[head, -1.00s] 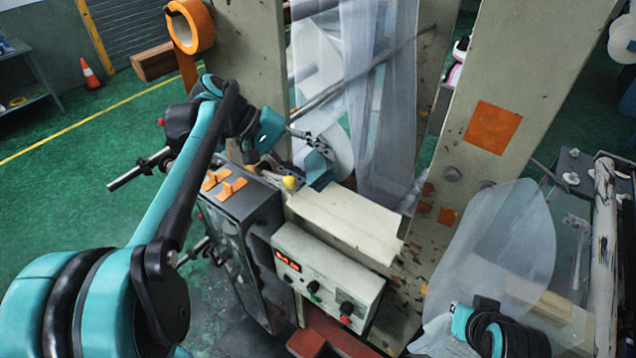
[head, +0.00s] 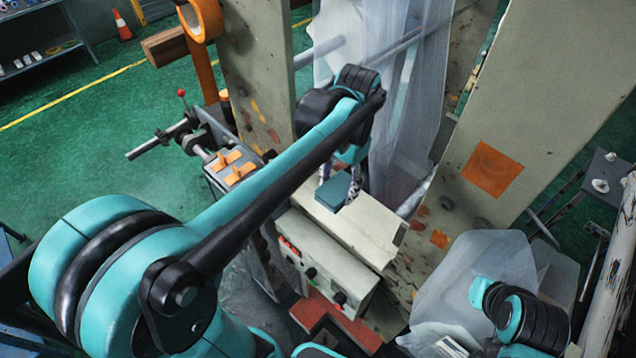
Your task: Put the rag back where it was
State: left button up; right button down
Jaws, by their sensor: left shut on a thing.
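The rag (head: 332,194) is a small, dark teal folded piece in the middle of the head view. My left gripper (head: 352,185) points down and is shut on it, at its right side. The rag is over the left end of a cream ledge (head: 362,228) above the control box. I cannot tell whether it touches the ledge. My left forearm crosses in front of the machine and hides part of it. Part of my right arm shows at the lower right, but its gripper is not in view.
The control box (head: 318,262) with a red display and knobs is below the ledge. Tall cream posts (head: 528,105) flank the hanging film (head: 405,110).

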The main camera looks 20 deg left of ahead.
pick_arm(q)
send_over(316, 187)
jog(key=f, duration=0.4)
jog(key=f+p, duration=0.1)
jog(key=f, duration=0.1)
jog(key=shift+w+d+f, duration=0.15)
jog(key=shift+w+f, duration=0.1)
jog(key=shift+f, duration=1.95)
jog(key=o, duration=1)
jog(key=shift+f, duration=0.1)
jog(key=r, duration=0.7)
jog(key=shift+w+d+r, duration=0.2)
jog(key=shift+w+r, duration=0.1)
jog(key=shift+r, duration=0.05)
jog(key=shift+d+b, duration=0.15)
jog(key=shift+b, duration=0.15)
